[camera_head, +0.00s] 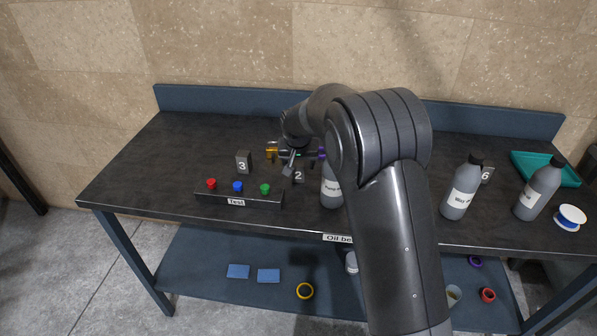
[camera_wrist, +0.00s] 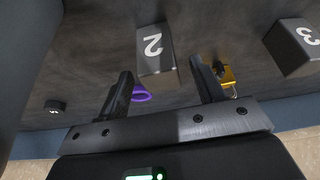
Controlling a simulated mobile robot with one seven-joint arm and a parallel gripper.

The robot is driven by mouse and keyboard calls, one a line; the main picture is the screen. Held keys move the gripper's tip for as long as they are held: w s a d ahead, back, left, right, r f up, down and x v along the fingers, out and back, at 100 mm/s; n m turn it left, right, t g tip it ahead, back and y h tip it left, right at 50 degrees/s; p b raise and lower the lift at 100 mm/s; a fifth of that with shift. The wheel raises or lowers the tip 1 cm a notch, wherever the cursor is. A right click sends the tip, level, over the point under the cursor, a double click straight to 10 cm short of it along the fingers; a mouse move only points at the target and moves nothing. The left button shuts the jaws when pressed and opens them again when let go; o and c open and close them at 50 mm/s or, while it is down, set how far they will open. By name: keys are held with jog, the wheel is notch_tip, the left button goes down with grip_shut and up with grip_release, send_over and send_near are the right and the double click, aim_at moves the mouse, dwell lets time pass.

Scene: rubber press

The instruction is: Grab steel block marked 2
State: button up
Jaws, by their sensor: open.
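The steel block marked 2 (camera_head: 298,175) stands on the dark tabletop, partly hidden behind my gripper (camera_head: 290,158) in the head view. In the wrist view the block (camera_wrist: 156,62) shows its white 2 and lies between the lines of my two fingers. My gripper (camera_wrist: 162,68) is open, with one finger on each side of the block and a gap to both. Nothing is held. I cannot tell how far the fingertips reach down along the block.
Block 3 (camera_head: 243,162) stands to the left, behind the button box (camera_head: 237,200). A grey bottle (camera_head: 331,186) is close on the right. A yellow padlock (camera_wrist: 228,76) and a purple item (camera_wrist: 141,94) lie near my fingers. More bottles (camera_head: 461,190) stand farther right.

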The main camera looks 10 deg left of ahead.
jog(key=x, duration=0.3)
grip_shut()
dwell(0.6)
jog(key=shift+r, duration=0.15)
